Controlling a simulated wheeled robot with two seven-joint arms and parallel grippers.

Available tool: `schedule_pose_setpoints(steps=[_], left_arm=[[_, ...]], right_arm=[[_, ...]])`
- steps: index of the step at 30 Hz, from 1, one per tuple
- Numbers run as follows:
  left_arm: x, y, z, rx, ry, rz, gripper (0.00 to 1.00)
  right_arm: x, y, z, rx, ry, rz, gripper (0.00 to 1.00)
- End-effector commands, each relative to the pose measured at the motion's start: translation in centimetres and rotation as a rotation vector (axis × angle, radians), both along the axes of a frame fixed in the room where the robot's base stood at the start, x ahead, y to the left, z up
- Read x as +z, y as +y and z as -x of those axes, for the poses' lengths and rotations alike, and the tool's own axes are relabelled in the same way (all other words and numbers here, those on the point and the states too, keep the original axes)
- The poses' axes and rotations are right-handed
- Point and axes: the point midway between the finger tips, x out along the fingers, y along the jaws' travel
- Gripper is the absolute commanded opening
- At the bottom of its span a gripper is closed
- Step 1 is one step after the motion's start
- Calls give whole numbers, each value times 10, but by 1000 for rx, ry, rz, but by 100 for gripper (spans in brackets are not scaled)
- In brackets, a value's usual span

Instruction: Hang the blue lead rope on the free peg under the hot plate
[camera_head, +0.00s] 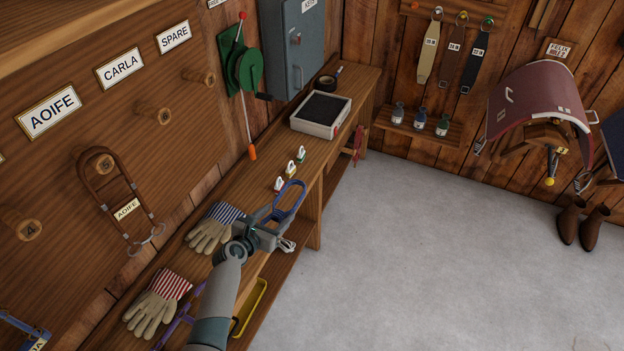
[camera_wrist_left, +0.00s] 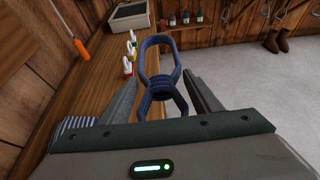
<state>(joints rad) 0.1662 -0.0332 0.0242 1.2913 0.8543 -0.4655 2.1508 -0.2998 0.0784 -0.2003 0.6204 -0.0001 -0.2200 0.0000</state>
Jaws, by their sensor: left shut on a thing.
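My left gripper (camera_head: 272,222) is shut on the blue lead rope (camera_head: 290,203), above the bench's front edge. In the left wrist view the rope (camera_wrist_left: 161,62) stands up as a loop between the fingers. I see nothing clearly a hot plate. My right gripper is out of view.
A green lever device (camera_head: 243,72) and grey cabinet (camera_head: 297,45) are on the wall.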

Motion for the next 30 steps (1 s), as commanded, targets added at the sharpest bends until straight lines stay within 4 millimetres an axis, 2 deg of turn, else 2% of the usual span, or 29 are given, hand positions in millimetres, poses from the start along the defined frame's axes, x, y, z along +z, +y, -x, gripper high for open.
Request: schedule_pose_setpoints(steps=[5, 11, 17, 24, 27, 30], left_arm=[[6, 17, 7, -25, -6, -3, 27], [28, 44, 30, -101, -6, -7, 27], [60, 61, 79, -242, -5, -9, 27], [90, 60, 165, -453, -1, -6, 27], [97, 57, 193, -516, 0, -3, 27], [101, 55, 211, -556, 0, -2, 27]], right_arm=[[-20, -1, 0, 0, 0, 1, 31], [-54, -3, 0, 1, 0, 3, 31], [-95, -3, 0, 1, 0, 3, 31], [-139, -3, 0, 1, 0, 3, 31], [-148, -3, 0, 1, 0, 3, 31], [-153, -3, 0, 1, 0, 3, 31]])
